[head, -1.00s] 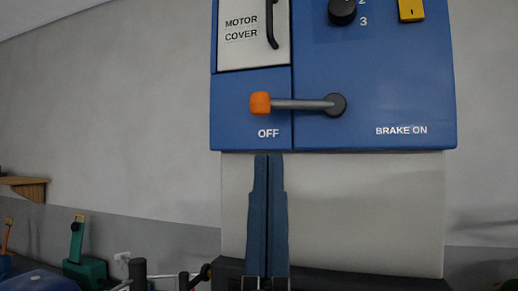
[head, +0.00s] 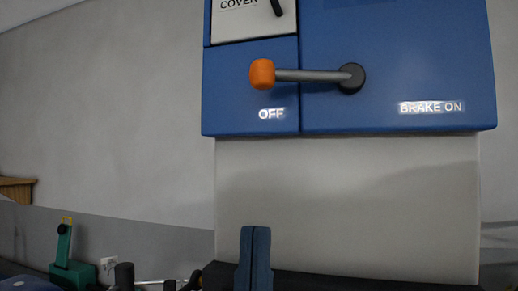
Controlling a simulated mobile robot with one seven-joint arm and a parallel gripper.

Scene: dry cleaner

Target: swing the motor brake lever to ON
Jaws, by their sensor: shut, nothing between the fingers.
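The motor brake lever (head: 308,76) is a grey rod with an orange knob (head: 262,74) at its left end and a dark round pivot (head: 351,78) at its right end. It lies about level on the blue panel (head: 400,40), its knob just above the OFF label (head: 271,114). The BRAKE ON label (head: 431,107) is to the right of the pivot. My gripper (head: 255,230) is shut and empty, its fingers pointing up at the bottom of the view, well below the knob and apart from it.
A motor cover (head: 252,20) with a dark handle is above the lever. A pale panel (head: 350,200) below it stands above a dark ledge (head: 400,280). A green device (head: 66,255) and other dark items are at the lower left. The space between gripper and lever looks clear.

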